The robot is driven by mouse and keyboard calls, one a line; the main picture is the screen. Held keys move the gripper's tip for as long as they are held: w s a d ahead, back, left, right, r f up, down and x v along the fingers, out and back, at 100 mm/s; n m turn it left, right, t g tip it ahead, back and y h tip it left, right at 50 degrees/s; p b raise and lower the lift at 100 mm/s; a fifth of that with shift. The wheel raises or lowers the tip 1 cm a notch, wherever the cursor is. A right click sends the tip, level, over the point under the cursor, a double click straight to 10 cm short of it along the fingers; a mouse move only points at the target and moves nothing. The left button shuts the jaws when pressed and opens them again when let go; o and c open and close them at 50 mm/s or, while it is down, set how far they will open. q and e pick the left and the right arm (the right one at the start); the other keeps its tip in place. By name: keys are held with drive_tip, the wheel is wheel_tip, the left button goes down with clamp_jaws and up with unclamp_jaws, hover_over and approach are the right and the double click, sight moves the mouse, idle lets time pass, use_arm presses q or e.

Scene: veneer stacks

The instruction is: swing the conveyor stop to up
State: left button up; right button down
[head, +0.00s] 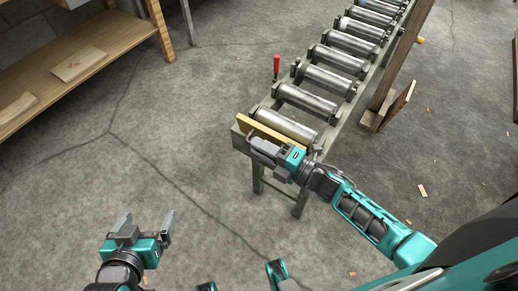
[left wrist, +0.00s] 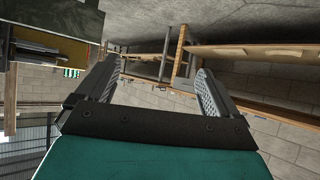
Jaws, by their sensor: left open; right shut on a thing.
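The conveyor stop (head: 246,123) is a flat yellowish bar across the near end of the roller conveyor, in the head view. It lies along the end beam in front of the last roller, and the right gripper hides part of it. My right gripper (head: 259,147) is at this bar, shut on it, with its fingers over the bar's near side. I cannot tell the bar's exact swing angle. My left gripper (head: 146,222) is open and empty over bare floor at the lower left. Its two open fingers also show in the left wrist view (left wrist: 155,85), with nothing between them.
The roller conveyor (head: 298,97) runs away to the upper right. A red handle (head: 276,66) stands up at its left side. A wooden post (head: 400,58) is at its right. A wooden bench (head: 110,40) with boards is at upper left. The floor between is clear.

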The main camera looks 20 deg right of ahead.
drive_tip(key=shift+w+d+r+m+p, duration=0.3)
drive_tip(key=shift+w+d+m, duration=0.15)
drive_tip(key=shift+m, duration=0.45)
use_arm(q)
drive_tip(key=shift+s+a+f, duration=0.25)
drive_tip(key=shift+s+a, duration=0.2)
drive_tip(key=shift+a, duration=0.05)
use_arm(e)
drive_tip(key=shift+d+f+m, duration=0.1)
drive_tip(key=shift+d+m, duration=0.05)
drive_tip(key=shift+m, duration=0.25)
use_arm(q)
drive_tip(key=shift+r, duration=0.1)
use_arm(e)
drive_tip(key=c, duration=1.2)
unclamp_jaws()
use_arm(q)
drive_tip(key=shift+w+d+r, duration=0.1)
drive_tip(key=shift+w+r, duration=0.05)
drive_tip(key=shift+w, duration=0.1)
use_arm(e)
drive_tip(key=shift+o, duration=0.2)
